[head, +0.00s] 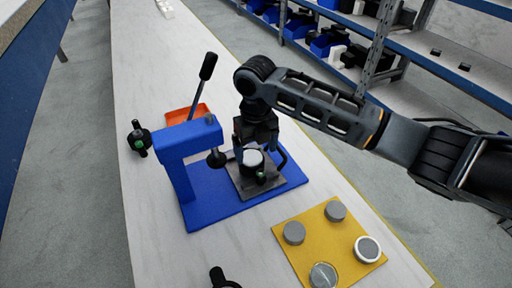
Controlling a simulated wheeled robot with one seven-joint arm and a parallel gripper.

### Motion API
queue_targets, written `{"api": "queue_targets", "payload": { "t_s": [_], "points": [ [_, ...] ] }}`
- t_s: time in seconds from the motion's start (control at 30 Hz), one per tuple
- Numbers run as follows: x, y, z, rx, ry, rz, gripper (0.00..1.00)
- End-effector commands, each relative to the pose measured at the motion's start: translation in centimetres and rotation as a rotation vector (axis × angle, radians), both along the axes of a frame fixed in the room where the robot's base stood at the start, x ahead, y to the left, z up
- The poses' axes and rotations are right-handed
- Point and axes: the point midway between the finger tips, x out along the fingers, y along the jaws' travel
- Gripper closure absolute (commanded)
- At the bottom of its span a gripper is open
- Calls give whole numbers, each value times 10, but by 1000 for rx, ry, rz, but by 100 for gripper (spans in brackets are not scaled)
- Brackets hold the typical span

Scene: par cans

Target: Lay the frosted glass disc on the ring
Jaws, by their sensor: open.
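My gripper (255,147) is open. It points down over the dark fixture plate (248,187) on the blue press base, with its fingers on either side of a pale round disc (254,157). This disc looks like the frosted glass disc. It sits on top of a short black round holder (262,177) with a small green spot, and appears to lie flat. The ring under it is mostly hidden, so I cannot tell how well the disc is seated. Whether the fingers touch the disc is too small to tell.
The blue press (185,145) with its upright lever stands close left of my gripper. A yellow board (305,240) at the front right holds several round pieces. An orange tray (187,114) and black parts (138,138) lie left. Shelves stand behind.

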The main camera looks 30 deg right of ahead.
Motion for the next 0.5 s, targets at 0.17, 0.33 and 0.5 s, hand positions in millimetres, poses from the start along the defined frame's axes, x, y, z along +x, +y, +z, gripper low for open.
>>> {"api": "queue_targets", "payload": {
  "t_s": [0.17, 0.33, 0.5],
  "points": [
    [0, 0, 16, -1, 1, 0, 10],
    [0, 0, 45, 0, -2, 1, 10],
    [0, 1, 68, 1, -2, 0, 10]
  ]
}}
